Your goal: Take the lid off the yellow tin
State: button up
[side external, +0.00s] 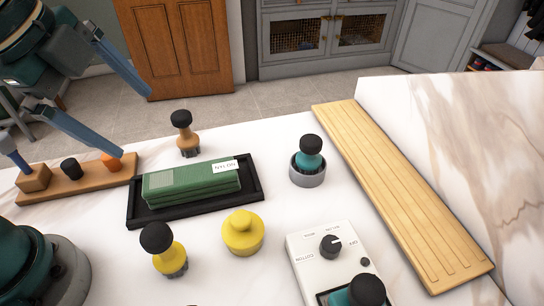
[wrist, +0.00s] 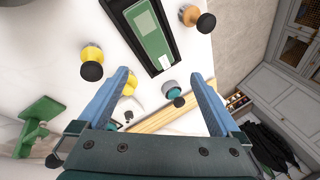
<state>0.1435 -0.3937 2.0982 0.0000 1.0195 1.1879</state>
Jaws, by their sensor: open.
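The yellow tin (side external: 243,232) stands upright on the white marble bench, in front of the black tray. In the wrist view the tin (wrist: 130,86) is partly hidden behind the left finger. My gripper (side external: 135,122) is open and empty, up at the left in the side view, above the bench and well apart from the tin. Its two blue fingers also show spread wide in the wrist view (wrist: 160,74).
A yellow brush (side external: 170,257) with a black knob stands close left of the tin. A black tray (side external: 200,212) holds green cloths. A teal brush sits in a grey cup (side external: 308,176). A white dial box (side external: 312,262), wooden board (side external: 400,190) and wooden rack (side external: 55,184) surround it.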

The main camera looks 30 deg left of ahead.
jog(key=w+d+f+m+g, duration=0.1)
jog(key=w+d+m, duration=0.25)
jog(key=m, duration=0.25)
jog(key=m+g, duration=0.3)
jog(key=m, duration=0.5)
send_over(241, 219)
jog(key=w+a, duration=0.2)
jog(key=a, duration=0.1)
notch_tip(241, 219, down, 6)
jog(key=shift+m+g+y, duration=0.3)
jog(key=shift+m+g, duration=0.1)
jog(key=shift+m, duration=0.3)
jog(key=d+f, duration=0.1)
jog(key=s+d+f, duration=0.1)
jog(key=f, duration=0.2)
jog(key=shift+s+d, duration=0.4)
jog(key=shift+s+d+f, duration=0.1)
jog(key=shift+s+f, duration=0.05)
jog(key=shift+f, duration=2.45)
jog(key=c, duration=1.1)
jog(key=shift+r, duration=0.1)
